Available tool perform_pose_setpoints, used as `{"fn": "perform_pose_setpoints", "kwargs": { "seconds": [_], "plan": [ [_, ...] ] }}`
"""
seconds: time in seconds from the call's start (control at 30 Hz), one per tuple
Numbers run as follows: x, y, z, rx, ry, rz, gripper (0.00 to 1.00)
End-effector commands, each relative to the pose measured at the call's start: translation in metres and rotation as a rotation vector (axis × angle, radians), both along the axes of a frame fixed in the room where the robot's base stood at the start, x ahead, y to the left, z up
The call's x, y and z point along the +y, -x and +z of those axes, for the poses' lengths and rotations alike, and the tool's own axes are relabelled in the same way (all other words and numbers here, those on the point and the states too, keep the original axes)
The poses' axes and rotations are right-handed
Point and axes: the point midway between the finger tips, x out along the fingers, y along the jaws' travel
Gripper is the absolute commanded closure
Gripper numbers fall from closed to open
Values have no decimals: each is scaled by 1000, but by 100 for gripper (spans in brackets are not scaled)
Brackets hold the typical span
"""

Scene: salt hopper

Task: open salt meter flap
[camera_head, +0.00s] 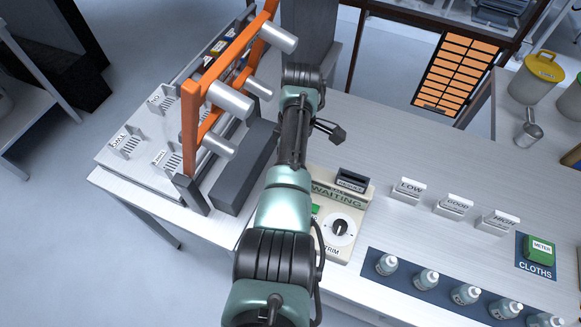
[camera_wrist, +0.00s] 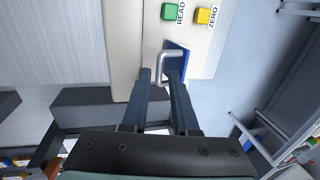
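The salt meter (camera_head: 357,208) is a cream box on the bench with a "WAITING" display and a trim dial, partly hidden behind my arm in the head view. In the wrist view the meter (camera_wrist: 206,58) shows a green READ button (camera_wrist: 171,12) and a yellow ZERO button (camera_wrist: 202,15). Below them is a small blue flap (camera_wrist: 184,62) with a grey loop handle (camera_wrist: 160,68). My gripper (camera_wrist: 159,76) is open, its two fingertips on either side of the handle bar. I cannot tell whether they touch it. The flap looks closed.
An orange frame with metal cylinders (camera_head: 200,125) and a long dark grey block (camera_head: 245,168) stand left of my arm. LOW, GOOD and HIGH signs (camera_head: 453,205), several bottles (camera_head: 425,280) and a green cloth (camera_head: 538,248) are at right.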

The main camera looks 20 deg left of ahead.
Motion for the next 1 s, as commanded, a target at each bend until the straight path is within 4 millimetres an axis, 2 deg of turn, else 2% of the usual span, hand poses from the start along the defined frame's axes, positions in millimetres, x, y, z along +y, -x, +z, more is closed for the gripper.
{"fn": "perform_pose_setpoints", "kwargs": {
  "seconds": [0.07, 1.0],
  "plan": [
    [0, -1, 1, -4, -1, 0, 59],
    [2, -6, 9, -53, -4, -1, 59]
  ]
}}
